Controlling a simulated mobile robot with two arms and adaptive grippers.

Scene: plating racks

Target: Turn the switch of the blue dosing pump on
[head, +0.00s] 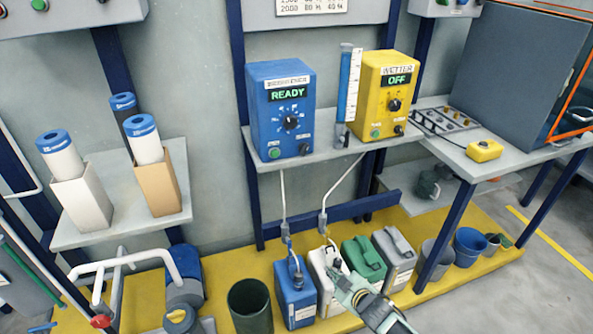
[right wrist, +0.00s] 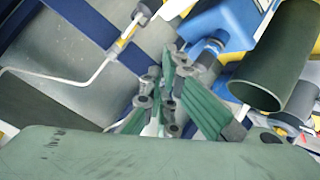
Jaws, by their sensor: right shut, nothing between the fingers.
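The blue dosing pump (head: 258,112) stands on the grey shelf in the head view. Its display reads READY. Its front carries a central dial (head: 290,122), a green button (head: 274,153) at the lower left and a small dark control (head: 305,149) at the lower right. The dark control's position is too small to tell. My right gripper (head: 337,280) is shut and empty, well below the pump, in front of the white canister (head: 317,262). Its fingers also show in the right wrist view (right wrist: 165,100). My left gripper is not in view.
A yellow pump (head: 372,90) with display OFF stands right of the blue one, a clear tube (head: 348,90) between them. Hoses (head: 284,205) run down to the blue canister (head: 296,300) and white canister. A dark green bin (head: 250,310) stands left. Space before the blue pump is clear.

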